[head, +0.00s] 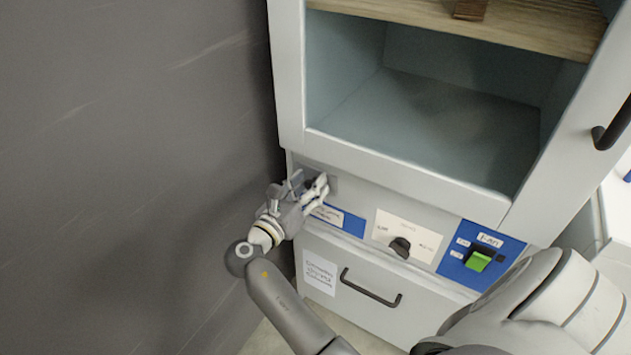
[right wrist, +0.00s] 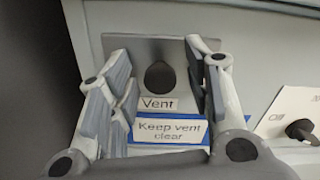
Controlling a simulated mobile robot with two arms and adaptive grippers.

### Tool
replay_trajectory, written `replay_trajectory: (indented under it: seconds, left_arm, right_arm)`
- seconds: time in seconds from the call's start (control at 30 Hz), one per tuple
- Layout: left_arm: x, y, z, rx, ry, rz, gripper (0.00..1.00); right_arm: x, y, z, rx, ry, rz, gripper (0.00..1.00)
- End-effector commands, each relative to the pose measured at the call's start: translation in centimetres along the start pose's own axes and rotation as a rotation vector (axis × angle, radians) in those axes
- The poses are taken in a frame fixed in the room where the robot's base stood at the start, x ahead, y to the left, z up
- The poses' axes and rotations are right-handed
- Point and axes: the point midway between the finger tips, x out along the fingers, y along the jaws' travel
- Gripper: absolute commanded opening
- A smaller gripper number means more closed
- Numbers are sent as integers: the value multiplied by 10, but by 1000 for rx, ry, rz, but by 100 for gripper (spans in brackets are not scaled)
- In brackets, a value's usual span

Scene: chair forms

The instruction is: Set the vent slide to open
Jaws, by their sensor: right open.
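The vent slide shows in the right wrist view as a dark rounded knob (right wrist: 160,76) on a grey plate (right wrist: 142,52), above a white "Vent" label (right wrist: 159,104). My right gripper (head: 309,183) is open at the left end of the cabinet's control panel. In the right wrist view its fingers (right wrist: 160,62) stand on either side of the knob, with visible gaps. I cannot tell whether the fingertips reach the knob's depth. In the head view the gripper hides most of the knob and plate. My left gripper is not in view.
A "Keep vent clear" sign (right wrist: 168,132) sits below the vent. Right of it are a dark dial (head: 400,246) and a green switch (head: 478,261) on a blue panel. Below is a drawer with a black handle (head: 370,288). A dark wall (head: 130,150) stands close on the left.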

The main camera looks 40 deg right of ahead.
Motion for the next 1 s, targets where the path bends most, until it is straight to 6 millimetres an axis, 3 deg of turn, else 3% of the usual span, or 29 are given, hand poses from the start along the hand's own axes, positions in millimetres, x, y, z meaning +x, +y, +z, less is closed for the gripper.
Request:
replay_trajectory:
  seconds: [0.37,0.73,1.0]
  left_arm:
    - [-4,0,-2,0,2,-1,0]
    - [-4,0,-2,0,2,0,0]
    - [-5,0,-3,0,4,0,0]
  right_arm:
    - [-2,0,0,0,0,0,46]
    - [-2,0,0,0,0,0,0]
    - [0,0,0,-1,0,-1,0]
